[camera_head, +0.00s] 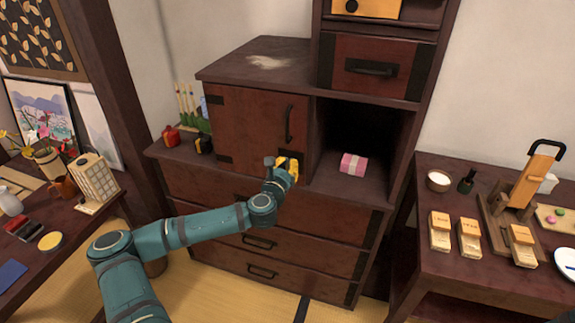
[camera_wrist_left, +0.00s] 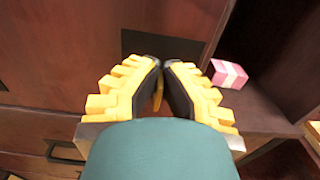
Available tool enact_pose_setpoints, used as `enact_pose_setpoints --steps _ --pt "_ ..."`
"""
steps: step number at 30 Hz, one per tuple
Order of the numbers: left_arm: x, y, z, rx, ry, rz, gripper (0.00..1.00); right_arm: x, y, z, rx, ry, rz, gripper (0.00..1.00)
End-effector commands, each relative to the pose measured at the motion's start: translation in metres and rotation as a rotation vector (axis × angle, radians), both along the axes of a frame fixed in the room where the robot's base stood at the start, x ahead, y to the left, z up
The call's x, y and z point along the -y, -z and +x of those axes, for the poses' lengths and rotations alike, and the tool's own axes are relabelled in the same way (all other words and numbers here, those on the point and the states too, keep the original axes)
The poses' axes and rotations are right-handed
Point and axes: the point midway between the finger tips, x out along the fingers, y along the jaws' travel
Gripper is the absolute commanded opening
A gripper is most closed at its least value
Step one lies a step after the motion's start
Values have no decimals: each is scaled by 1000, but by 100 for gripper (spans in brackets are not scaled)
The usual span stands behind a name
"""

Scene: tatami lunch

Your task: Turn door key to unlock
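The reddish-brown cabinet door (camera_head: 255,125) is shut, with a dark vertical handle on its right side. A black lock plate (camera_wrist_left: 162,42) is on the door's lower right corner. My left gripper (camera_head: 287,166) is right in front of this plate. In the left wrist view its yellow and black fingertips (camera_wrist_left: 164,64) are close together at the plate, with a narrow gap. A small yellow piece (camera_wrist_left: 157,97) shows between the fingers; I cannot tell whether it is the key or part of a finger. The key is otherwise hidden. My right gripper is not in view.
A pink box with a pale band (camera_head: 353,164) sits in the open compartment right of the door. Drawers (camera_head: 262,243) lie below. A red pot (camera_head: 170,135) stands left of the door. Side tables with small items stand left and right.

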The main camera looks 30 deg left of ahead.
Motion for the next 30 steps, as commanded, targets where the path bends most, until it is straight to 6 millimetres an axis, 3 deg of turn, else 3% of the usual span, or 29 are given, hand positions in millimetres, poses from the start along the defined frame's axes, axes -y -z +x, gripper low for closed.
enact_pose_setpoints --steps 20,30 --pt "0 -1 0 -15 -2 67 0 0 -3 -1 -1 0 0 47" --pt "3 -1 1 -61 1 254 0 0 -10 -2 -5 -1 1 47"
